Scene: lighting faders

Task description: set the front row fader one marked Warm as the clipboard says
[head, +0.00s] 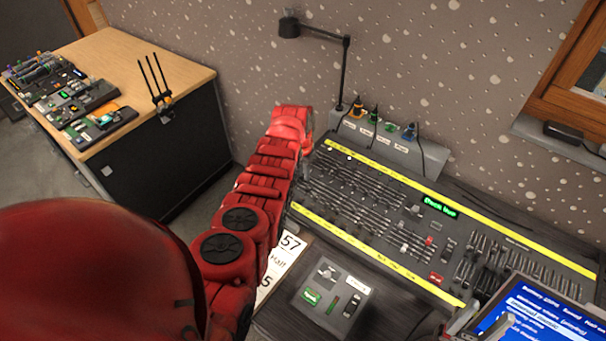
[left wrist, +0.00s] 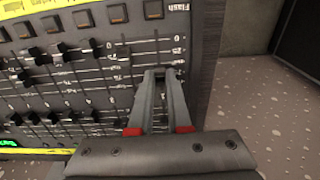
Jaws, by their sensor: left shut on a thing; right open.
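The lighting console (head: 370,205) carries rows of faders between yellow label strips. My left arm reaches over its left end; that gripper's fingertips are hidden in the head view. In the left wrist view my left gripper (left wrist: 164,76) is shut at the end fader slot of a row, below the square flash buttons (left wrist: 117,14). The fader cap between its fingers is mostly hidden. The clipboard sheet (head: 288,247), partly behind my arm, shows "57", what looks like "Half", and a partial "5". My right gripper (head: 478,325) is partly in view at the lower right edge, open.
A grey box with switches (head: 333,296) stands before the console. A blue-lit screen (head: 535,310) is at the lower right. A desk lamp (head: 345,65) rises behind the console. A wooden-topped cabinet (head: 130,60) with small devices stands at left.

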